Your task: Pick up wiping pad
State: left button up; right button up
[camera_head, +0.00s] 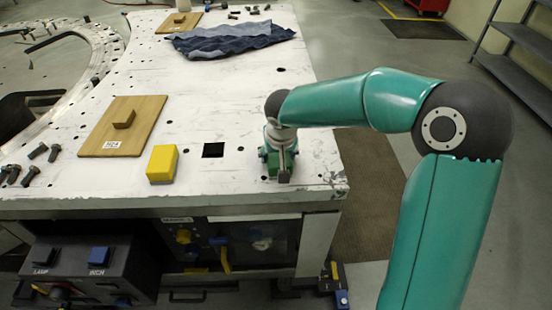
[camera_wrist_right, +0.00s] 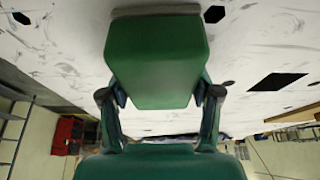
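The wiping pad looks to be a green block with a grey edge (camera_head: 284,178), at the right front corner of the white plate. In the right wrist view the green block (camera_wrist_right: 157,65) fills the middle, with its grey strip at the far end. My right gripper (camera_head: 278,155) is over it, pointing down at the plate. In the wrist view its two fingers (camera_wrist_right: 160,97) press against both sides of the block. I cannot tell whether the block touches the plate. My left gripper is not in view.
The white plate (camera_head: 235,110) has holes and a square opening (camera_head: 213,150). A yellow block (camera_head: 162,164), a wooden board with handle (camera_head: 100,135), several dark bolts (camera_head: 38,151) and a blue cloth (camera_head: 225,40) lie on it. A switch box (camera_head: 90,262) is in front. Shelves (camera_head: 520,45) stand right.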

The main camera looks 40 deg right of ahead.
jog(key=c, duration=0.5)
jog(key=shift+r+p, duration=0.25)
jog(key=shift+p, duration=0.3)
jog(key=shift+r, duration=0.25)
notch_tip(320, 180, up, 20)
jog(key=shift+f, duration=0.25)
